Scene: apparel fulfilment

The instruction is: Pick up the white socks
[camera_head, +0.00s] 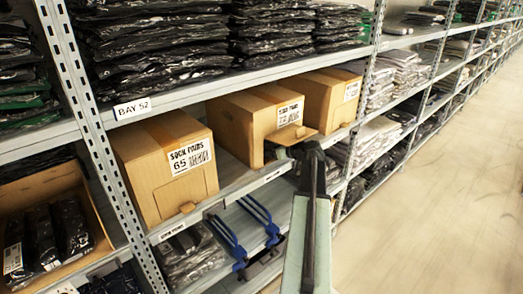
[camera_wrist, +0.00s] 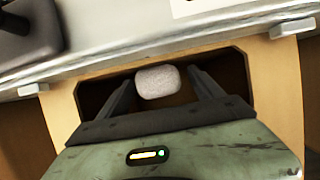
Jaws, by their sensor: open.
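A pale, rounded, fuzzy bundle (camera_wrist: 158,82), which looks like the white socks, sits in the dark opening of a cardboard box (camera_wrist: 262,75) in the wrist view. My gripper (camera_wrist: 160,78) is open, with one dark finger on each side of the bundle. Small gaps show beside it, and I cannot tell how deep the fingers reach around it. In the head view, my arm reaches up to the front opening of the middle box (camera_head: 238,125). There the gripper (camera_head: 300,150) is mostly hidden by the arm, and the socks do not show.
A box labelled for socks (camera_head: 150,175) stands to the left, and another box (camera_head: 318,98) to the right. A metal shelf edge (camera_wrist: 190,47) runs close by the opening. Shelf uprights (camera_head: 95,140) flank the bay. The aisle floor (camera_head: 440,200) at right is clear.

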